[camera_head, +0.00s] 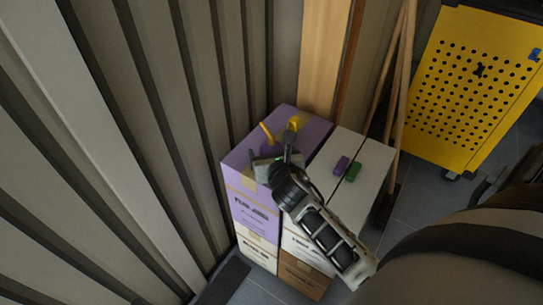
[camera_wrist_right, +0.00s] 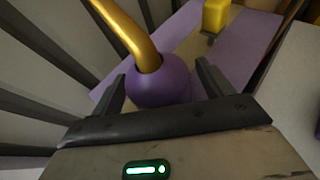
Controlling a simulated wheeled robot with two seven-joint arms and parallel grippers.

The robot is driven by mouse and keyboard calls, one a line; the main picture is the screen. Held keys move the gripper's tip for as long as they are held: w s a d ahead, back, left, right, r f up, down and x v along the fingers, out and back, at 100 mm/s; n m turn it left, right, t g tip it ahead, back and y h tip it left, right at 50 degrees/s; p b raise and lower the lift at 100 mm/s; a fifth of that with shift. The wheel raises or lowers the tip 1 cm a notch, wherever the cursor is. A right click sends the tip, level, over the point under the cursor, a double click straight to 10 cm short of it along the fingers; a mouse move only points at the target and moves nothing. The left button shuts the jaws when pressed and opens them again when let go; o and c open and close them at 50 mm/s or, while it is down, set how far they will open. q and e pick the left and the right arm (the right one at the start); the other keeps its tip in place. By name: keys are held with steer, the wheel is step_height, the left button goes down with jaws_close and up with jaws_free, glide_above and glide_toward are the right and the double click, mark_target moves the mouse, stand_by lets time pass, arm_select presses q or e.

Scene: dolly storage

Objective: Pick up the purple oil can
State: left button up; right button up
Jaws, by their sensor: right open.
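The purple oil can (camera_wrist_right: 160,84) has a round purple body and a bent gold spout. It stands on the purple box (camera_head: 238,160). In the head view its yellow spout (camera_head: 266,131) shows just past my right gripper (camera_head: 274,149), and its body is hard to make out against the box. In the right wrist view my right gripper (camera_wrist_right: 162,88) is open, with one finger on each side of the can's body. The left finger looks close to the body, with a gap on the right. My left gripper is not in view.
A small yellow object (camera_head: 294,123) stands behind the can on the purple box. A white box (camera_head: 343,190) to the right bears a purple item (camera_head: 341,166) and a green item (camera_head: 353,171). A ribbed wall (camera_head: 130,130) rises close on the left. A yellow perforated cabinet (camera_head: 470,90) stands at right.

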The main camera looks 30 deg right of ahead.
steer(key=shift+w+d+f, duration=0.2)
steer(key=shift+w+f, duration=0.05)
steer(key=shift+w, duration=0.25)
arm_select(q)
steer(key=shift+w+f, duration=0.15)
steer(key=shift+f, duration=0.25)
arm_select(e)
steer(key=c, duration=1.3)
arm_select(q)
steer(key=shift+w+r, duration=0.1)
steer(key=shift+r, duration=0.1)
arm_select(e)
steer(key=shift+o, duration=0.2)
steer(key=shift+r, duration=0.1)
